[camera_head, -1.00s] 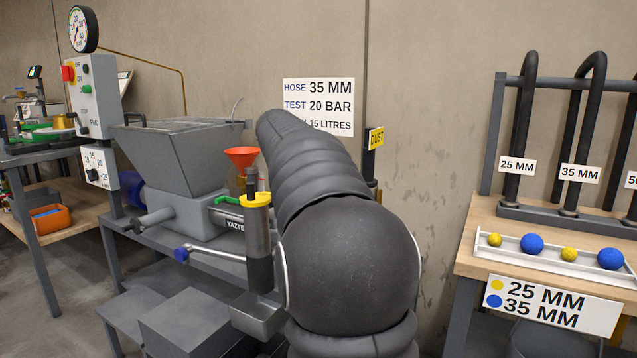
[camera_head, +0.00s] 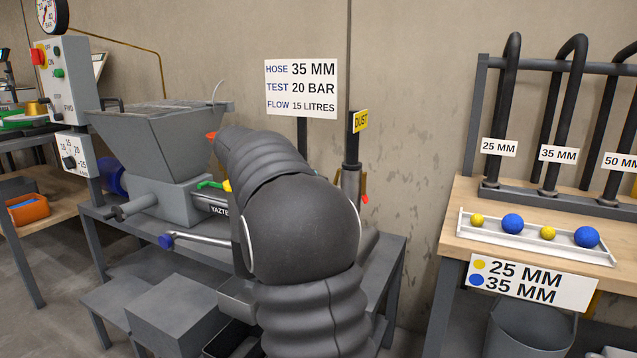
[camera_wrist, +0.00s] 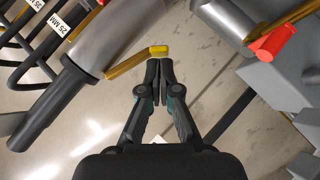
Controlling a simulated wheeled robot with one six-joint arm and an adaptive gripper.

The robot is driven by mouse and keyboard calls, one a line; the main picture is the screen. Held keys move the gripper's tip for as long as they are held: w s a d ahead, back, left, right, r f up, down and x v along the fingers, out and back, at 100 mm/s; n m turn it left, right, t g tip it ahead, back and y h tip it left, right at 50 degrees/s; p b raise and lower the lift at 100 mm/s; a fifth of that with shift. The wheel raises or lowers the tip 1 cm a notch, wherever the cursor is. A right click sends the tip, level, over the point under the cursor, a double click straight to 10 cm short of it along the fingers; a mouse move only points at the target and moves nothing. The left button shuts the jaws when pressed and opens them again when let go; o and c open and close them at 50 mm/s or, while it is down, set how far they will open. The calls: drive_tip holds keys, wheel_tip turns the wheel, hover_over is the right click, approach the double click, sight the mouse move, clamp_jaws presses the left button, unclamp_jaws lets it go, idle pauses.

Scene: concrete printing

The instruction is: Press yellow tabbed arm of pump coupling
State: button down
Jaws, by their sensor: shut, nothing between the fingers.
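In the wrist view my gripper (camera_wrist: 158,68) is shut and empty, with its fingertips together. The yellow tab (camera_wrist: 159,50) is just beyond the tips; I cannot tell whether they touch it. The tab sits at the end of a brass-coloured arm (camera_wrist: 126,64) beside a grey metal cylinder (camera_wrist: 111,34) with a black lower part. A red tab (camera_wrist: 272,43) on another brass arm shows at upper right. In the head view the coupling (camera_head: 351,188) stands below the "DUST" sign, with a red tab (camera_head: 365,199); my arm hides my gripper and the yellow tab.
The grey pump hopper (camera_head: 160,135) stands on a metal bench at left, with a control box (camera_head: 68,85). A wooden bench (camera_head: 462,215) at right holds a hose rack and a tray (camera_head: 485,237) of yellow and blue balls. The floor gap between benches is clear.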

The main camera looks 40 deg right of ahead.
drive_tip(key=shift+r+p, duration=0.3)
drive_tip(key=shift+r, duration=0.3)
drive_tip(key=shift+r, duration=0.1)
drive_tip(key=v, duration=1)
drive_tip(key=shift+w, duration=0.1)
